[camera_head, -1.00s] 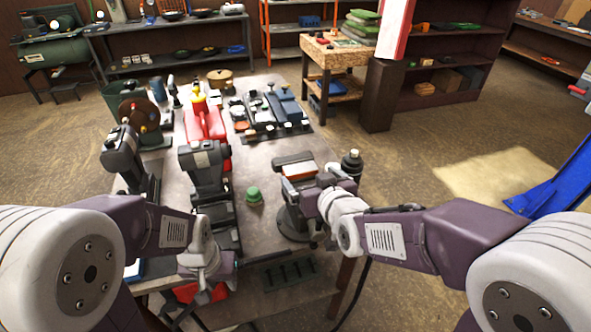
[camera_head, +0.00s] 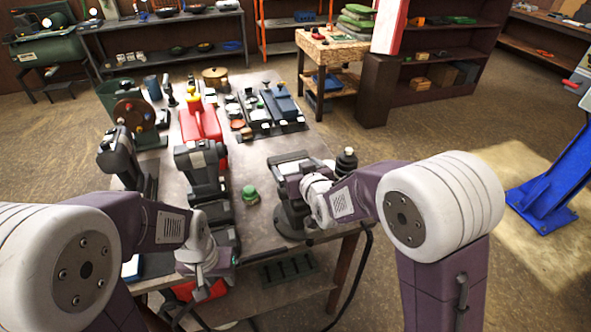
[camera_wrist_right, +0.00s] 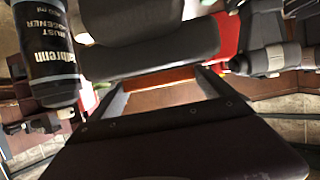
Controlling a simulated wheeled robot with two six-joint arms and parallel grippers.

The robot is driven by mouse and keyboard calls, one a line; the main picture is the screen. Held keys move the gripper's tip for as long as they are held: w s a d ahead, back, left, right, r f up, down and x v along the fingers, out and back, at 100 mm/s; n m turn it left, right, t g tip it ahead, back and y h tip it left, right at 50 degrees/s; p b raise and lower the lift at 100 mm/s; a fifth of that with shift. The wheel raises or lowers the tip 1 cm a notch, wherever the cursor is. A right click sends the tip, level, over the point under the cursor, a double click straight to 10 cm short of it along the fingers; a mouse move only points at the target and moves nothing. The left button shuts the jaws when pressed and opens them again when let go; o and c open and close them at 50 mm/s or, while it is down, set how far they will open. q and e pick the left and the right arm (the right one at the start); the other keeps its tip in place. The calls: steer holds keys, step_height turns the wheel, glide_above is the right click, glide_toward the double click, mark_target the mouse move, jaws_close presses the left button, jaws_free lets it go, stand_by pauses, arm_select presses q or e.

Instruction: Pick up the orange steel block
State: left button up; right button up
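The orange steel block (camera_wrist_right: 160,78) shows in the right wrist view as a narrow orange strip between the fingertips, just below a grey rounded part. In the head view I cannot make it out behind my right gripper (camera_head: 289,178), which is over the dark grey vise-like stand (camera_head: 287,222) on the bench. In the wrist view the right gripper's fingers (camera_wrist_right: 162,83) are well apart, one at either side of the strip; contact is not clear.
The bench (camera_head: 262,180) holds a green knob-like piece (camera_head: 250,194), dark machines (camera_head: 202,170), a red can (camera_head: 199,122) and a tool tray (camera_head: 262,112). A dark bottle (camera_head: 346,160) stands close right of the right gripper; it looms at the wrist view's left (camera_wrist_right: 47,52).

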mark_target(296, 168)
steer(key=c, duration=1.4)
step_height(296, 168, up, 10)
steer(key=p, duration=0.1)
